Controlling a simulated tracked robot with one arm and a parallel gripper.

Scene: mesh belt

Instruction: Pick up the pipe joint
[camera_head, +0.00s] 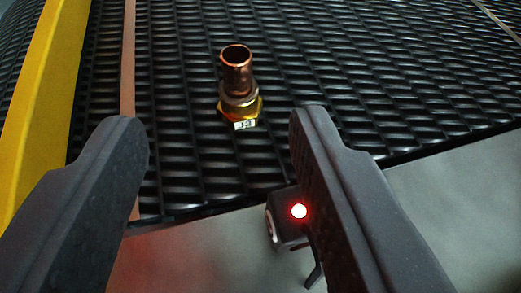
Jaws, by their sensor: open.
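The pipe joint (238,82) stands upright on the black mesh belt (330,60). It has a copper tube on top and a brass hex base with a small white label at its front. My gripper (220,122) is open and empty, with one dark finger at the left and one at the right. In the picture the joint shows beyond the fingertips, between them and nearer the right one. Nothing hides the joint.
A yellow rail (42,80) runs along the left side of the belt, with a thin brown strip (128,60) beside it. The belt's near edge crosses below the joint. Grey floor lies below.

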